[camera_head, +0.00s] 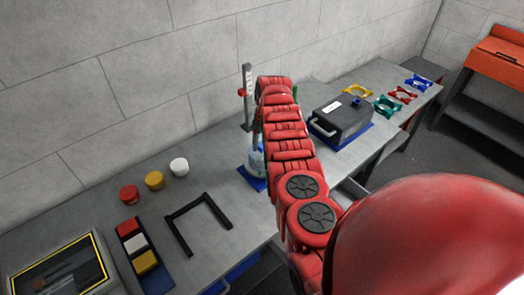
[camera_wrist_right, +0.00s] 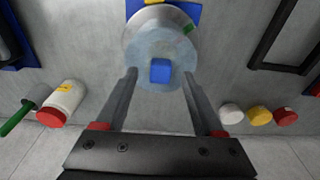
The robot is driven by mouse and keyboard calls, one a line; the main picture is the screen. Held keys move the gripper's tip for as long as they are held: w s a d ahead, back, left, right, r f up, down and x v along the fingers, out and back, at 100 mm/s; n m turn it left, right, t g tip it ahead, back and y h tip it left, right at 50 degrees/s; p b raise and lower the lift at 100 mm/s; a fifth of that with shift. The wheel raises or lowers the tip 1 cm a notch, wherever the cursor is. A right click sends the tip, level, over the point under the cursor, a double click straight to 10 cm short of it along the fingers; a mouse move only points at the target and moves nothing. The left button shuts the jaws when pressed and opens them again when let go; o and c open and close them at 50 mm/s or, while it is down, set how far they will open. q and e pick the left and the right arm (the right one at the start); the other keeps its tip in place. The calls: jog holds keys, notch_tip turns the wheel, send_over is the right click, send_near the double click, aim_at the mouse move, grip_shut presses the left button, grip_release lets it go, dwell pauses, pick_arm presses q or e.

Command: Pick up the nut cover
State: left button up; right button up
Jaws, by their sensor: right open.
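No part in view is clearly marked as the nut cover. In the right wrist view a round, pale grey-blue device (camera_wrist_right: 158,38) has a small blue block (camera_wrist_right: 160,71) on its face, which may be it. The device also shows in the head view (camera_head: 257,160), partly hidden by my right arm. My right gripper (camera_wrist_right: 160,78) is open, and its two fingers point at the device with the blue block between their tips in the picture. Whether they touch it I cannot tell. In the head view the right gripper is mostly hidden behind its arm. My left gripper is not in view.
Red (camera_head: 129,194), yellow (camera_head: 154,181) and white (camera_head: 179,167) caps stand left of the device. A black U-shaped frame (camera_head: 183,210) and a tray of coloured blocks (camera_head: 158,282) lie nearer. A black case (camera_head: 341,120) stands right. A red-capped bottle (camera_wrist_right: 65,98) is beside the gripper.

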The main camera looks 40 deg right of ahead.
jog(key=shift+w+f, duration=0.15)
jog(key=shift+f, duration=0.5)
grip_shut()
dwell(1.0)
